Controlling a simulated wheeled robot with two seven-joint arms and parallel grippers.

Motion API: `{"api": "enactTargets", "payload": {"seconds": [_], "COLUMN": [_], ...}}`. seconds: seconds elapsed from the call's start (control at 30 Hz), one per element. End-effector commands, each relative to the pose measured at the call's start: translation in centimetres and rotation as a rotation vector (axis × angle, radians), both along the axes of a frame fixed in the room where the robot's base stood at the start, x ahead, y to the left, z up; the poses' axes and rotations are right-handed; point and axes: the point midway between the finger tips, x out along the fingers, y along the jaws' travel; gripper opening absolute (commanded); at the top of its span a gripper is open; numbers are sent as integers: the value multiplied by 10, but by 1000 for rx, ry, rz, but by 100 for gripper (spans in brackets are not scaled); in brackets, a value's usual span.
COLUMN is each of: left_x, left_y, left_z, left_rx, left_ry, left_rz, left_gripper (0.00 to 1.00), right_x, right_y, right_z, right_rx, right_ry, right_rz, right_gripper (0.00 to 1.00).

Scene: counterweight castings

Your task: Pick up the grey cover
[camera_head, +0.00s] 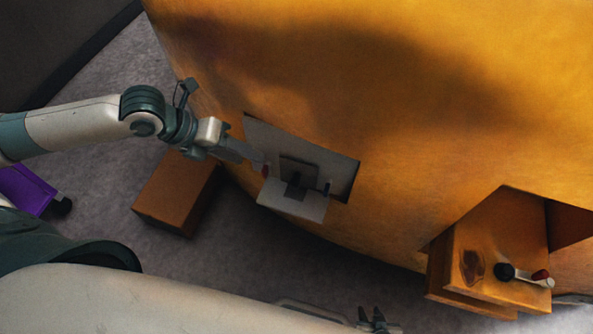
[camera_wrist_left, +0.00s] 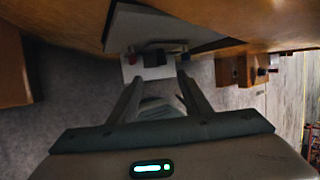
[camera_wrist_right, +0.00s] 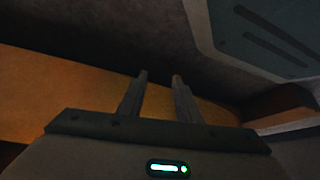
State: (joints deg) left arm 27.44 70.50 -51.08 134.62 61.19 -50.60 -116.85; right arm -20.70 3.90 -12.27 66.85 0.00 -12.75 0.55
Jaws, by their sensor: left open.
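The grey cover (camera_head: 270,140) appears as a flat grey plate at an opening in the large orange casting (camera_head: 400,150). It carries a dark square block, with a paler ledge below and small red and dark knobs at the sides. The cover also shows at the top of the left wrist view (camera_wrist_left: 130,30). My left gripper (camera_head: 262,163) is open, with its fingertips near the left side of the cover. In the left wrist view nothing is between its fingers (camera_wrist_left: 158,80). My right gripper (camera_wrist_right: 159,78) is open and empty, apart from the cover.
An orange-brown box (camera_head: 172,195) stands on the grey floor below my left arm. A wooden-looking block with a black knob and red-tipped lever (camera_head: 500,260) sits at the casting's lower right. A purple wheeled thing (camera_head: 25,188) is at the far left.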

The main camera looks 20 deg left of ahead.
Motion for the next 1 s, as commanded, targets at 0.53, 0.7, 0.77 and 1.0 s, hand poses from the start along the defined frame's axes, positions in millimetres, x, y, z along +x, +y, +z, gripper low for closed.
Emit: {"api": "enactTargets", "payload": {"seconds": [0.53,0.7,0.77,1.0], "left_x": [7,16,19,32], "left_y": [-11,-25,-30,-50], "left_z": [-16,-36,-44,-76], "left_rx": [-5,-5,-6,-6], "left_ry": [3,2,3,3], "left_rz": [2,3,3,3], "left_gripper": [44,44,44,44], "right_x": [4,7,7,9], "right_y": [3,5,6,12], "right_z": [7,11,12,17], "right_rx": [7,14,15,27], "right_ry": [-23,-45,-52,-86], "right_rz": [1,3,4,8], "right_gripper": [31,31,31,31]}}
